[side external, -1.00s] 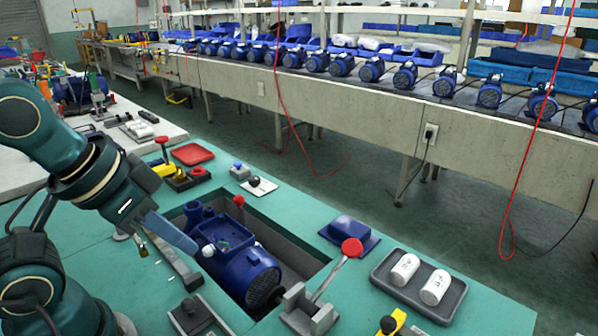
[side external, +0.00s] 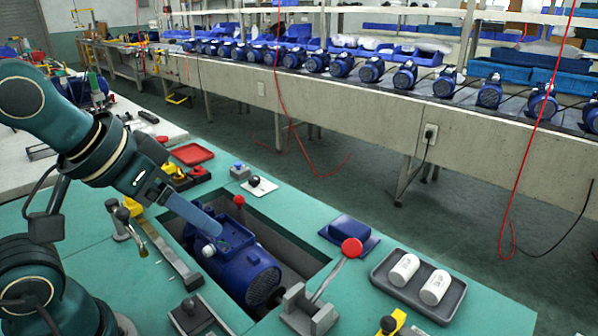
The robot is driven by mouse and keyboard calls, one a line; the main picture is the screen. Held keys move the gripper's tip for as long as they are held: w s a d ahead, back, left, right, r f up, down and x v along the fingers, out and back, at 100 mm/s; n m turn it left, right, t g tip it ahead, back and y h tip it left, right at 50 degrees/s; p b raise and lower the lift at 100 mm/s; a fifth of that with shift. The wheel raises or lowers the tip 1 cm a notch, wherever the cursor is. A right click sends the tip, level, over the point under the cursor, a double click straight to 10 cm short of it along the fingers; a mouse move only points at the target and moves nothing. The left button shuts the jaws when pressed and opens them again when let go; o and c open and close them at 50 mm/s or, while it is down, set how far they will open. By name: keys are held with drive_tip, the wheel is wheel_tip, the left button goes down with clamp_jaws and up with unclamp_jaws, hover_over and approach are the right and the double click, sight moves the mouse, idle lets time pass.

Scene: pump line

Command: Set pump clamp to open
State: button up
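A blue pump (side external: 245,272) lies in the recess of the green bench. At its near right end stands a grey clamp bracket (side external: 310,312) with a lever that leans up to the right and ends in a red knob (side external: 351,248). I take this to be the pump clamp; no label shows. My gripper (side external: 212,227) reaches in from the left, its blue-grey fingers pointing down right over the pump's upper left side. It is well apart from the red knob. Its fingers overlap edge-on, so the opening is hidden, and whether they touch the pump is unclear.
A grey tray (side external: 447,317) with two white cylinders lies right of the clamp. A blue block (side external: 349,232) sits behind the lever. Black-knobbed (side external: 188,306) and red-knobbed (side external: 239,201) controls stand around the recess. A red tray (side external: 192,154) lies at the back.

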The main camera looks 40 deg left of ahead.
drive_tip(key=w+a+r+n+y, duration=0.1)
drive_tip(key=w+a+r+n, duration=0.2)
drive_tip(key=w, duration=0.4)
drive_tip(key=n+g+y, duration=0.2)
drive_tip(key=n, duration=0.2)
hover_over(239, 197)
drive_tip(key=d, duration=0.4)
wheel_tip(239, 197, down, 8)
drive_tip(key=shift+n+g, duration=0.3)
drive_tip(key=shift+g, duration=0.4)
drive_tip(key=a+f, duration=0.1)
drive_tip(key=f, duration=0.1)
drive_tip(key=a+f, duration=0.1)
drive_tip(key=f, duration=0.1)
drive_tip(key=s+f, duration=0.1)
drive_tip(key=f, duration=0.1)
drive_tip(key=shift+s+a+f, duration=0.1)
drive_tip(key=shift+a, duration=0.3)
drive_tip(key=shift+a+f, duration=0.15)
drive_tip(key=shift+f, duration=0.15)
drive_tip(key=shift+x, duration=2.15)
clamp_jaws()
